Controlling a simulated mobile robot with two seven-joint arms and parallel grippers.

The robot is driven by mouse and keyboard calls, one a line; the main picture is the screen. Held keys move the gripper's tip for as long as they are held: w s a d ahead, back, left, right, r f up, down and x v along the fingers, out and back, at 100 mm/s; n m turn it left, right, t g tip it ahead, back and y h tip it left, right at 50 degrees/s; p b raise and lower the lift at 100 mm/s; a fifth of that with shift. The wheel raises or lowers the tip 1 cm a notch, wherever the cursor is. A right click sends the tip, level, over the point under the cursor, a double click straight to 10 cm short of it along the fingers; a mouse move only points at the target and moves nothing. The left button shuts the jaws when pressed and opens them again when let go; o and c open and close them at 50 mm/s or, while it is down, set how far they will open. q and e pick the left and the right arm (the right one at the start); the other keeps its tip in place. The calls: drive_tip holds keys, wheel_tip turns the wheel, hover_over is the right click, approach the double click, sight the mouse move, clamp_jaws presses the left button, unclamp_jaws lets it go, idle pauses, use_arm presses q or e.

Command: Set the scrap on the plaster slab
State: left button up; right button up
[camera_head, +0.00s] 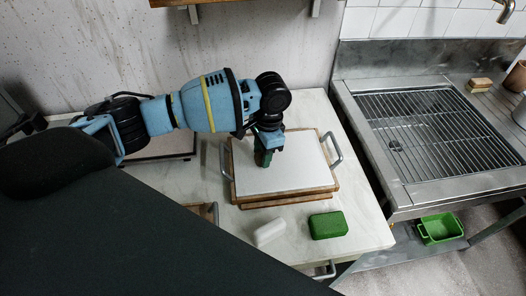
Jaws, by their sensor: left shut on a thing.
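The plaster slab (300,172) is a white square on a wooden board with metal handles at its left and right, lying on the pale worktop. My left gripper (264,157) points down over the slab's upper left part. It is shut on a small dark green piece, seemingly the scrap, mostly hidden by the fingers. I cannot tell whether that piece touches the slab. My right gripper is not in view.
A green block (328,225) and a white block (269,232) lie on the worktop (365,232) in front of the slab. A steel sink unit with a grid (436,137) stands to the right, with a green bin (440,229) below it. A wall is behind.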

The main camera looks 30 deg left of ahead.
use_arm(q)
drive_tip(key=shift+f, duration=0.15)
drive_tip(key=o, duration=1)
drive_tip(key=r, duration=0.8)
drive_tip(key=w+d+r+p, duration=0.1)
drive_tip(key=r, duration=0.3)
drive_tip(key=shift+w+r, duration=0.1)
drive_tip(key=shift+r, duration=0.05)
